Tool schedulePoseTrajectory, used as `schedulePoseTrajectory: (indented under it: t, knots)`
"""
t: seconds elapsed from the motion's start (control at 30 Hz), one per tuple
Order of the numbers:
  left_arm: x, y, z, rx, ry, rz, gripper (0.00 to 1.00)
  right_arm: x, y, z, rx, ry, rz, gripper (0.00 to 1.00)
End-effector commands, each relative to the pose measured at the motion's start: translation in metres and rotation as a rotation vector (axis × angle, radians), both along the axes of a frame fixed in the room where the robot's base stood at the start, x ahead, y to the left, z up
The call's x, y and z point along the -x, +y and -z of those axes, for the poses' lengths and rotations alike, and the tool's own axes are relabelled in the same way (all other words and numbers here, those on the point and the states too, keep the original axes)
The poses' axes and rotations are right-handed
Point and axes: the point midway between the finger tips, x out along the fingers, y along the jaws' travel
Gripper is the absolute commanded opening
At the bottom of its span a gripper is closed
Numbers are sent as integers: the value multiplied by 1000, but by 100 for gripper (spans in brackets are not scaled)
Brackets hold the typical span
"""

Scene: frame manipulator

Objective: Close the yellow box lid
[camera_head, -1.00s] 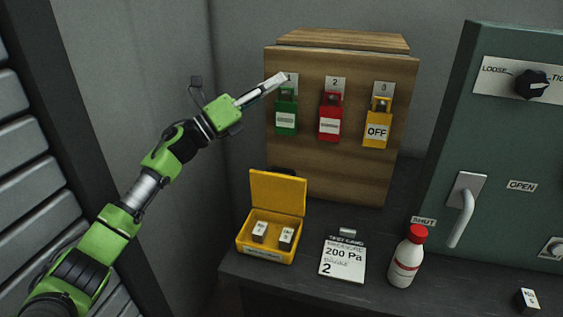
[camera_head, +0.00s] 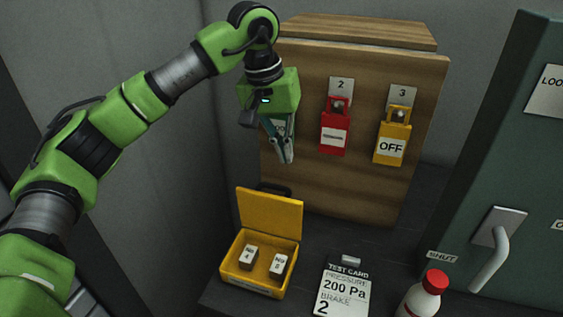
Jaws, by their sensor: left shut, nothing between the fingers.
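The yellow box (camera_head: 254,289) stands on the dark table at the lower middle. Its yellow lid (camera_head: 269,214) is up, standing open at the back edge. Two small labelled blocks, a left one (camera_head: 248,257) and a right one (camera_head: 278,265), sit inside the box. My left gripper (camera_head: 287,160) points down in front of the wooden cabinet, above the lid and apart from it. Its fingers are shut and hold nothing. It partly hides the green lock. My right gripper does not show.
The wooden cabinet (camera_head: 352,180) behind the box bears a red lock (camera_head: 334,134) and a yellow lock (camera_head: 392,146). A green panel with a handle (camera_head: 492,258) is at the right.

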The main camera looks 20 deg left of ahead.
Motion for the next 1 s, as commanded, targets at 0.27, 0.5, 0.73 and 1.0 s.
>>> schedulePoseTrajectory:
  t: [0.27, 0.5, 0.73, 1.0]
  knots:
    - [-1, 31, 2, -175, -24, 75, 0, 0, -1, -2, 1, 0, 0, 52]
    - [-7, 30, 43, -170, -22, 74, 0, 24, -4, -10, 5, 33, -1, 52]
    - [-14, 29, 78, -167, -23, 72, 0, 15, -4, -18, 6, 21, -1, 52]
    - [-16, 29, 91, -167, -26, 72, 0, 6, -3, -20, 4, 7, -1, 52]
